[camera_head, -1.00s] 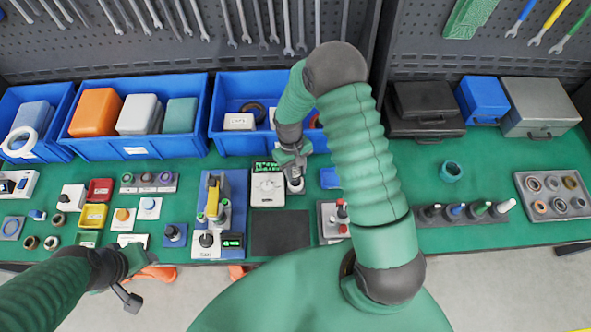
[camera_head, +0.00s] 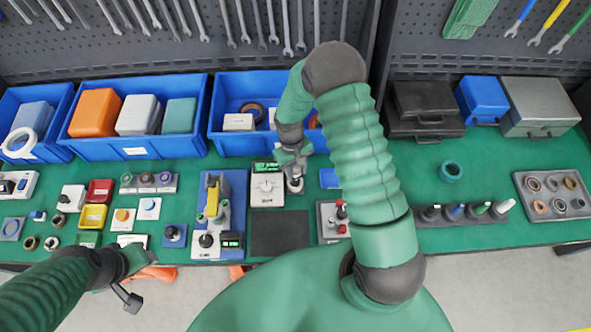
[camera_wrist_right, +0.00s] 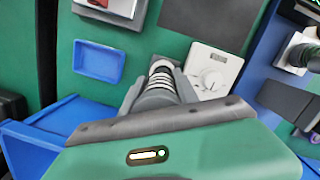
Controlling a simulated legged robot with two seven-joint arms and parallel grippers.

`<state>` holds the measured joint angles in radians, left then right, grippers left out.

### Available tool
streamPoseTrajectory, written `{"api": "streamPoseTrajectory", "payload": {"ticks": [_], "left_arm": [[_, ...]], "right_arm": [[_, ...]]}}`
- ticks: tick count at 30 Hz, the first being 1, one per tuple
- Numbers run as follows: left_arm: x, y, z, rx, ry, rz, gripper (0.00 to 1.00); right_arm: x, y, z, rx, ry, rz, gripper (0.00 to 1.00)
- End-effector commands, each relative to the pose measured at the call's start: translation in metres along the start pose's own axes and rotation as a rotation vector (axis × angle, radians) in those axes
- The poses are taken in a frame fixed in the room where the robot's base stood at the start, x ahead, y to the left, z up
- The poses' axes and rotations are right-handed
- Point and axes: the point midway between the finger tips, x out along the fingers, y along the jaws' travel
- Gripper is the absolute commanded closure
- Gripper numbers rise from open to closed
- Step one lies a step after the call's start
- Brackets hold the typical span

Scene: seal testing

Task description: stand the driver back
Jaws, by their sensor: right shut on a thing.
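The driver (camera_head: 295,186) is a short grey-and-white cylinder with dark rings, upright beside the white dial unit. My right gripper (camera_head: 293,160) is shut on it from above. In the right wrist view the driver (camera_wrist_right: 161,88) shows between the two grey fingers of the right gripper (camera_wrist_right: 160,100). Its lower end is by a small grey base next to the dial unit; I cannot tell whether it is seated there. My left gripper (camera_head: 133,280) hangs near the table's front edge at the left, away from the driver; its finger gap is unclear.
The white dial unit (camera_head: 267,190) stands close left of the driver, and a small blue tray (camera_head: 330,178) close right. A black mat (camera_head: 279,240) lies in front. A blue bin (camera_head: 225,135) stands behind. A row of bottles (camera_head: 456,213) is further right.

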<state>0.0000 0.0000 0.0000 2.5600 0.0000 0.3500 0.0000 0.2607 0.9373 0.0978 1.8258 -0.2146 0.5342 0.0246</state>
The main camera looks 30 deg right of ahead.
Motion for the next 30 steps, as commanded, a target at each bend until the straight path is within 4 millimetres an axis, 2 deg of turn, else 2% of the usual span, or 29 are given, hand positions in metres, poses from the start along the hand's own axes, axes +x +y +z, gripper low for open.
{"api": "streamPoseTrajectory", "payload": {"ticks": [15,30], "left_arm": [[0.008,0.0,0.002,0.0,0.0,0.0,0.54],[0.009,0.0,0.002,0.0,0.0,0.0,0.54]], "right_arm": [[0.011,-0.001,-0.002,0.0,0.001,0.0,1.0],[0.013,-0.001,-0.002,0.0,0.0,0.0,1.0]]}}
